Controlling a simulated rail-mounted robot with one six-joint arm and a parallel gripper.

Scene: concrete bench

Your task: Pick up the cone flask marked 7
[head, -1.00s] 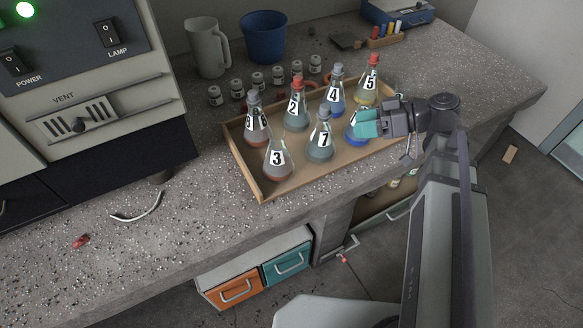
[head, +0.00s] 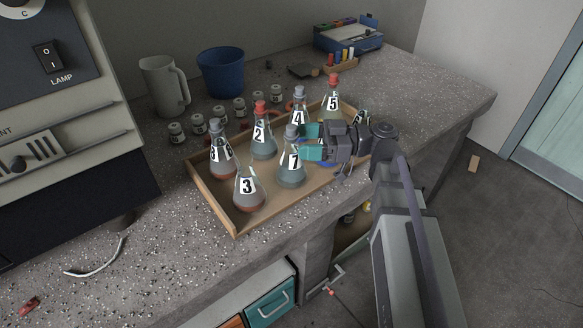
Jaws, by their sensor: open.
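The cone flask marked 7 (head: 291,176) stands upright in a shallow wooden tray (head: 235,226), with grey-blue liquid and a grey stopper. My gripper (head: 303,142) reaches in from the right with teal fingers open. Its fingertips are just right of the flask's neck in the head view. I cannot tell whether the neck lies between them. The gripper holds nothing that I can see.
Flask 3 (head: 248,192) stands front left of flask 7, flask 2 (head: 262,140) behind left, flask 4 (head: 298,114) behind, flask 5 (head: 333,103) farther back. Another flask (head: 221,157) stands at the left. One more (head: 360,119) is partly hidden behind my gripper.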

